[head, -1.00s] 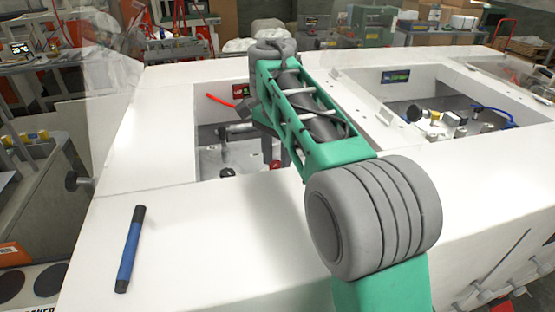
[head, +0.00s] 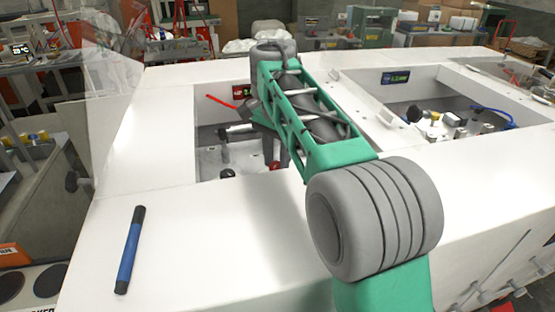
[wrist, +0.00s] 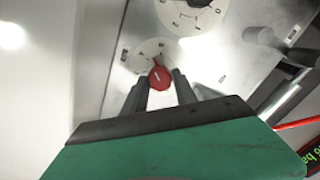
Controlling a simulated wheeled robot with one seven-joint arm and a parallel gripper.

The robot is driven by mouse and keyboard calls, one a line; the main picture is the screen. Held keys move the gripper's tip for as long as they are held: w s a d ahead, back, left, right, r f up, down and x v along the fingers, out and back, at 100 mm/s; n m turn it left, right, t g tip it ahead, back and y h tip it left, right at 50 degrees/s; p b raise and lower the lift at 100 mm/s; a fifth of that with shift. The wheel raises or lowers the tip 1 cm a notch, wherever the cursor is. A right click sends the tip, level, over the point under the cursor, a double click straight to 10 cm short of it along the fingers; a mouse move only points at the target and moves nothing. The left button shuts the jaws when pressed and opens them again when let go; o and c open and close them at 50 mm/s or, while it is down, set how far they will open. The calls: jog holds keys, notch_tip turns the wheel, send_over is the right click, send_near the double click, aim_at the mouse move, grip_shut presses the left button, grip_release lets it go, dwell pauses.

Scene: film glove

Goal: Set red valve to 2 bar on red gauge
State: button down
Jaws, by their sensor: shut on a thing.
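The red valve (wrist: 159,78) is a small round knob with a white pointer line, on a white scale plate (wrist: 146,57) in the wrist view. My gripper (wrist: 160,86) is shut on the valve, one dark finger on each side. In the head view the valve (head: 275,165) is a small red spot low in the left recess, mostly hidden by my arm. The red gauge (head: 243,91) is a red-labelled display on the back wall, partly covered by my arm. Part of a display with green characters (wrist: 313,157) shows upside down in the wrist view. I cannot read its value.
A larger numbered dial (wrist: 193,10) lies beyond the valve. A metal fitting (wrist: 285,92) and a red tube (wrist: 298,125) are to its right. In the head view, a blue-labelled gauge (head: 399,77) is in the right recess. A blue marker (head: 130,250) lies on the white top.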

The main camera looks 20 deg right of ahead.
jog(key=n, duration=0.4)
jog(key=shift+n, duration=0.4)
jog(key=n, duration=0.9)
jog(key=shift+n, duration=0.4)
jog(key=n, duration=0.4)
jog(key=shift+n, duration=0.3)
jog(key=c, duration=1)
grip_release()
